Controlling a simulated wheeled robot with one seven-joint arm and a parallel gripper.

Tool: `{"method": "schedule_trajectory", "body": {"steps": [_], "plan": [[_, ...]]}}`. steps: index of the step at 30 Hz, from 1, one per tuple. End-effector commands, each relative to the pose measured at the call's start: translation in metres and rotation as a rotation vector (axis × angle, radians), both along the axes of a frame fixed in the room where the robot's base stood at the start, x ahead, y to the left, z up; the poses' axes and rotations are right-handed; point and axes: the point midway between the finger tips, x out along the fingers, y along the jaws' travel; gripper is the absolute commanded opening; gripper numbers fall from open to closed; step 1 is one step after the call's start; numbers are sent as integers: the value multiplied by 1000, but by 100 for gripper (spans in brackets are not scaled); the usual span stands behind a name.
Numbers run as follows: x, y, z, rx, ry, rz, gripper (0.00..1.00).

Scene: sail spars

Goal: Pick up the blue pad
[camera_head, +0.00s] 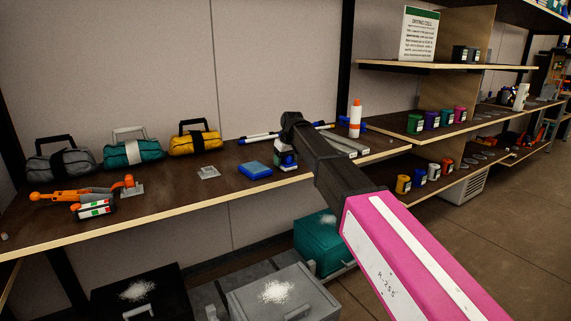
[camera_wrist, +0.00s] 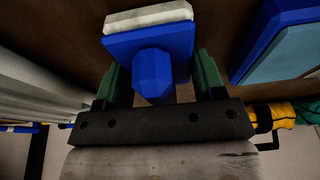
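A flat blue pad (camera_head: 255,170) with a lighter blue top lies on the dark wooden shelf, just left of my gripper (camera_head: 286,160) in the head view. It also shows at the upper right of the wrist view (camera_wrist: 282,48), beside the fingers and apart from them. My gripper (camera_wrist: 163,78) points down with its green fingers spread. Between them is a blue knobbed block (camera_wrist: 150,45) with a white layer on its far side. A gap shows on the right of the knob. Finger contact with the block is partly hidden.
Yellow (camera_head: 195,140), teal (camera_head: 133,150) and grey (camera_head: 60,162) bags line the wall. An orange tool (camera_head: 75,194) is at left. Shelf around the small grey plate (camera_head: 208,172) is clear.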

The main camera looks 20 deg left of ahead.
Motion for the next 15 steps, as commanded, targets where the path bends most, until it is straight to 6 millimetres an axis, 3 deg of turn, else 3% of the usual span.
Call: {"method": "schedule_trajectory", "body": {"steps": [15], "plan": [[0, 0, 8, 1, -1, 0, 39]]}}
